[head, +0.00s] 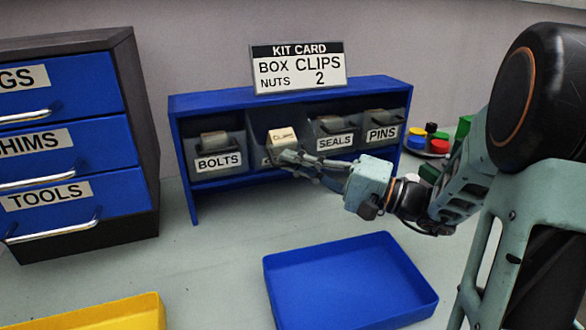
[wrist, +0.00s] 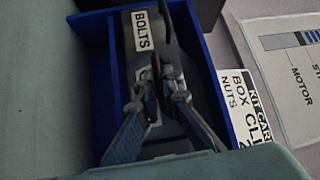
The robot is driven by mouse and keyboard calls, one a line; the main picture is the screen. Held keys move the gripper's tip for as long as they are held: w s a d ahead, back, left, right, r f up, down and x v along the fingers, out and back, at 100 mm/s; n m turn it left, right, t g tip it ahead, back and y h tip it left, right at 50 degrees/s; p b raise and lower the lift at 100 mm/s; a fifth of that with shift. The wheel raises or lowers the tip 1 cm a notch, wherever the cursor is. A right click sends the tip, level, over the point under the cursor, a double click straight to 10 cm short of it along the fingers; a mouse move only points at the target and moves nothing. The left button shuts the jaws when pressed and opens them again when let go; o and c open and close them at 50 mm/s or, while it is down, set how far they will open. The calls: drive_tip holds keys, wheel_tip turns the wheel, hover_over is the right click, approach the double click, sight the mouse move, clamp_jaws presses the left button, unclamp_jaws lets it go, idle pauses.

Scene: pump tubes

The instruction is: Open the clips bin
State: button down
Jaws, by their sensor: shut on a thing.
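The clips bin (head: 268,159) is the second from the left in the blue rack (head: 178,165). Most of its label is hidden behind my gripper (head: 284,158). A small cream block with print (head: 282,135) shows above the fingertips at this bin. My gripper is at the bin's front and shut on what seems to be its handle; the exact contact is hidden. In the wrist view my two fingers (wrist: 159,95) reach to the bin front beside the bolts bin (wrist: 141,31), with a partly covered white label behind them.
The seals bin (head: 334,142) and pins bin (head: 382,133) are to the right. A kit card (head: 298,68) stands on the rack. An empty blue tray (head: 350,275) lies in front, a yellow tray (head: 90,312) at lower left. A drawer cabinet (head: 75,150) stands left.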

drive_tip(key=shift+s+d+f+b, duration=0.1)
drive_tip(key=shift+s+f+b, duration=0.1)
drive_tip(key=shift+f+b, duration=0.45)
drive_tip(key=shift+s+f+b, duration=0.15)
drive_tip(key=shift+f+b, duration=0.3)
drive_tip(key=shift+b, duration=0.25)
drive_tip(key=shift+f+b, duration=0.25)
drive_tip(key=shift+b, duration=0.2)
drive_tip(key=c, duration=2.4)
unclamp_jaws()
drive_tip(key=v, duration=1.2)
drive_tip(key=shift+s+r, duration=0.1)
